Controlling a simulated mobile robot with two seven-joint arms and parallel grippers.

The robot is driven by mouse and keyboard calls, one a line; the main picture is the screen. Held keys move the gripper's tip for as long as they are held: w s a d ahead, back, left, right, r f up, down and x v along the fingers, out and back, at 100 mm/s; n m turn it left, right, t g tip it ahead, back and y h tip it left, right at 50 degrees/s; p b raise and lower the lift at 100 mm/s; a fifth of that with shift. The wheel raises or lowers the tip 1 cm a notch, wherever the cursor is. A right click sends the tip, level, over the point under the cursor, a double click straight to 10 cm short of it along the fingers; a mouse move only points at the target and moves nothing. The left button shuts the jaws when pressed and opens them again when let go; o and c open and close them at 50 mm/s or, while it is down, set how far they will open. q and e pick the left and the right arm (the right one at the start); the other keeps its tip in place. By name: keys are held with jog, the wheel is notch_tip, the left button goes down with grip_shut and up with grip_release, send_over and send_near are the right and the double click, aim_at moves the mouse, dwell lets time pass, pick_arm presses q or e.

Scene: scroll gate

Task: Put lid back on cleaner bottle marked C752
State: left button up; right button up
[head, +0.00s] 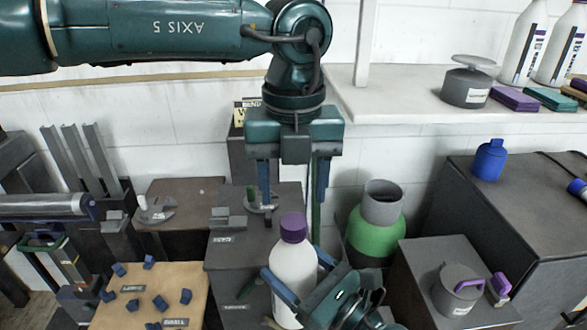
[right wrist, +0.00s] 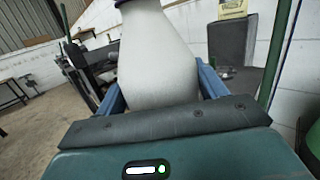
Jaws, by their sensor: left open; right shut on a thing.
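A white bottle (head: 292,278) with a purple lid (head: 293,227) stands roughly upright at the lower middle of the head view. The lid sits on top of its neck; I cannot tell how tightly. No marking C752 is readable on it. My right gripper (head: 293,287) is shut around the bottle's body, and the white body also fills the right wrist view (right wrist: 157,60) between the fingers. My left gripper (head: 293,200) points down, open and empty, above the lid, with its fingers apart. I cannot tell whether the bottle touches anything below.
A green container with a grey neck (head: 375,235) stands right of the bottle. A grey lidded pot (head: 458,290) and a blue bottle (head: 489,160) are on dark boxes at right. Two white bottles (head: 524,45) stand on the shelf (head: 400,108). A tan board (head: 140,300) holds several blue pieces.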

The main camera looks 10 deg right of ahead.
aim_at(293, 221)
pick_arm(q)
notch_tip(293, 221, down, 6)
jog(key=shift+r, duration=0.15)
dwell(0.3)
jog(key=c, duration=1)
jog(key=m, duration=0.9)
jog(key=shift+m, duration=0.3)
jog(key=m, duration=0.4)
jog(key=shift+m, duration=0.3)
jog(key=m, duration=0.5)
jog(key=o, duration=1.2)
jog(key=shift+c, duration=0.2)
